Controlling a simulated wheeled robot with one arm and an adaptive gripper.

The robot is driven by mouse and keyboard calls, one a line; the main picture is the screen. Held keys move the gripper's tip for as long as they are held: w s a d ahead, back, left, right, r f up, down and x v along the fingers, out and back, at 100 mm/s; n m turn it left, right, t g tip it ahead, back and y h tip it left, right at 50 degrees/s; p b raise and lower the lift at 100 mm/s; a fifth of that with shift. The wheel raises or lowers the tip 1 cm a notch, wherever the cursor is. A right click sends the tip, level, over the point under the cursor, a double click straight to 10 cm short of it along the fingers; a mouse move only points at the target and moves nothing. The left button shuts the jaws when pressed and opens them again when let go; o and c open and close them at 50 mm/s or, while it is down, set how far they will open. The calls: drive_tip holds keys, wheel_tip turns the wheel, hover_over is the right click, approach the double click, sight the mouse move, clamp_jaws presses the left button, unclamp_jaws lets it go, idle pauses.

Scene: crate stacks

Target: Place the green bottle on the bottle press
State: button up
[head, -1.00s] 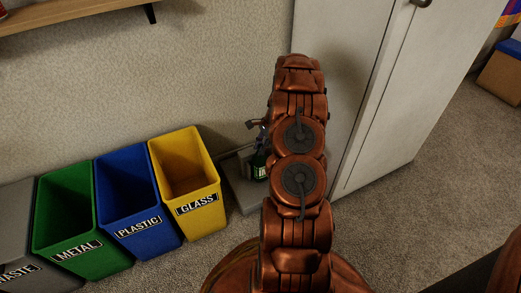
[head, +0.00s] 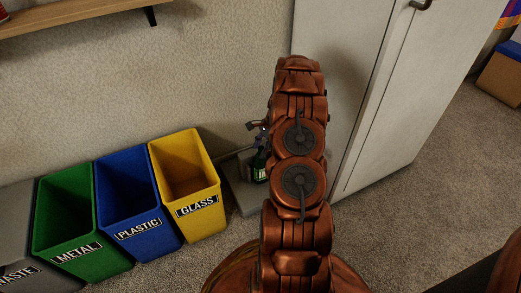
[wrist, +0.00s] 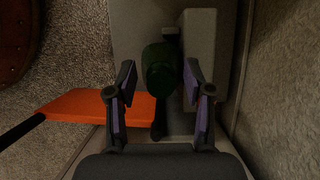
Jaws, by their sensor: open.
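The green bottle (head: 260,166) stands upright on the grey bottle press (head: 241,193), near the wall in the head view; my arm partly hides both. In the wrist view the bottle (wrist: 160,78) is seen from above as a dark green round shape over the grey press (wrist: 137,18). My gripper (wrist: 160,70) is open, with one finger on each side of the bottle. Small gaps show between the fingers and the bottle. In the head view my arm covers most of the gripper.
A flat orange piece (wrist: 85,105) on a dark rod lies left of the gripper. The yellow glass bin (head: 185,185) stands left of the press, then the blue plastic bin (head: 137,210) and green metal bin (head: 83,228). A white cabinet (head: 395,110) stands to the right.

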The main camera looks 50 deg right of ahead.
drive_tip(key=p+v, duration=0.4)
drive_tip(key=v, duration=0.7)
drive_tip(key=s+a+r+n+g, duration=0.1)
drive_tip(key=a+r+n, duration=0.4)
drive_tip(key=a, duration=0.4)
drive_tip(key=s+a+r+n+g, duration=0.1)
drive_tip(key=a+r+n, duration=0.1)
drive_tip(key=a+r, duration=0.65)
drive_tip(key=s+a+r+n+g, duration=0.15)
drive_tip(key=a+r+n, duration=0.3)
drive_tip(key=a, duration=0.65)
drive_tip(key=s+a+r+n+h, duration=0.2)
drive_tip(key=s+a+r+n, duration=0.25)
drive_tip(key=s+a, duration=0.65)
drive_tip(key=s+a+n+g+h, duration=0.1)
drive_tip(key=s+n, duration=0.5)
drive_tip(key=s, duration=0.9)
drive_tip(key=shift+s+a+h, duration=0.25)
drive_tip(key=shift+a+h, duration=0.3)
drive_tip(key=shift+h, duration=0.05)
drive_tip(key=shift+r+g, duration=0.1)
drive_tip(key=shift+g, duration=0.15)
